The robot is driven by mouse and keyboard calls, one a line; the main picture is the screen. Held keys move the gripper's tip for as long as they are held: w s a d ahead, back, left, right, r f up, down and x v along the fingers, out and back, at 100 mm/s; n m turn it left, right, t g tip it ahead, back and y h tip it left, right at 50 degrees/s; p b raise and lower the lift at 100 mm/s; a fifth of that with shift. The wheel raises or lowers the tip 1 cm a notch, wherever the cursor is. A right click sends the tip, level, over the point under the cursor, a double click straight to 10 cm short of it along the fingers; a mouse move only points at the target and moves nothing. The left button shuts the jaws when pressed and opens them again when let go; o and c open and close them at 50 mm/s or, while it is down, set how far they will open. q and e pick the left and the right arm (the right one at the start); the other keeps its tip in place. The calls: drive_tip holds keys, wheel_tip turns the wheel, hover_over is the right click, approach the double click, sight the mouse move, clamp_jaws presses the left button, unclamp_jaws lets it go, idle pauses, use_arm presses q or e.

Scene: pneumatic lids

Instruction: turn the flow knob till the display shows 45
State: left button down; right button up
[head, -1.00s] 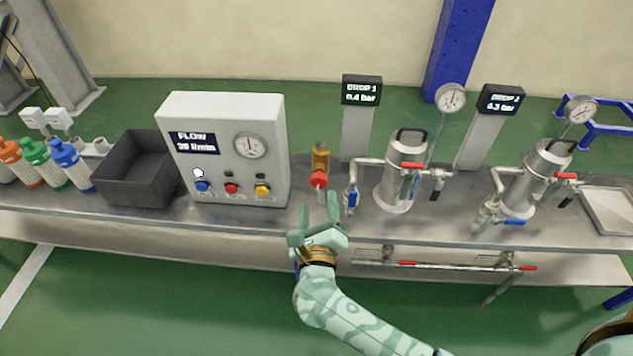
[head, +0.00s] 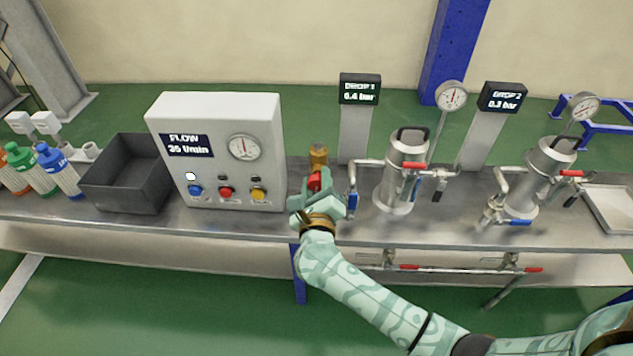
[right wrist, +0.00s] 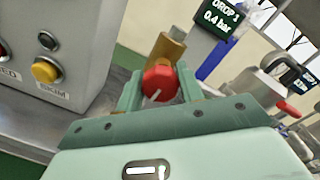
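The flow knob is a red round knob (right wrist: 160,82) with a pale mark on its face, on a brass valve body (head: 318,155) to the right of the white control box. My right gripper (head: 318,184) is at the knob, with one finger on each side. In the right wrist view the fingers (right wrist: 160,88) sit close against the knob's sides and appear shut on it. The flow display (head: 188,145) on the box appears to read 35 l/min. My left gripper is not in view.
The control box (head: 215,110) carries a gauge and blue, red and yellow buttons. A dark bin (head: 125,185) and several bottles stand to its left. To the knob's right are the DROP 1 display (head: 360,89), steel vessels (head: 400,175) with valves, and a tray (head: 610,207).

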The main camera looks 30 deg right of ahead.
drive_tip(key=shift+r+n+p, duration=0.1)
drive_tip(key=shift+n+p, duration=0.2)
drive_tip(key=shift+p, duration=0.15)
drive_tip(key=n+p, duration=0.2)
drive_tip(key=p, duration=0.1)
drive_tip(key=shift+r+n, duration=0.2)
drive_tip(key=shift+n, duration=0.1)
drive_tip(key=n+p, duration=0.2)
drive_tip(key=shift+f+n, duration=0.1)
drive_tip(key=shift+n, duration=0.2)
drive_tip(key=n+p, duration=0.1)
drive_tip(key=n, duration=0.1)
drive_tip(key=shift+f+n+g+p, duration=0.2)
drive_tip(key=shift+n+g+p, duration=0.1)
drive_tip(key=shift+p, duration=0.1)
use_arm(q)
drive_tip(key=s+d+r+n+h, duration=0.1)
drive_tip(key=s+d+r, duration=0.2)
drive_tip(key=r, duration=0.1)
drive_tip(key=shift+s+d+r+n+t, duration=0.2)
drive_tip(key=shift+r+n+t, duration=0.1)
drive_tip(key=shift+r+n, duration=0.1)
use_arm(e)
drive_tip(key=shift+n, duration=0.5)
use_arm(q)
drive_tip(key=shift+p, duration=0.3)
use_arm(e)
drive_tip(key=shift+f, duration=0.1)
drive_tip(key=o, duration=1)
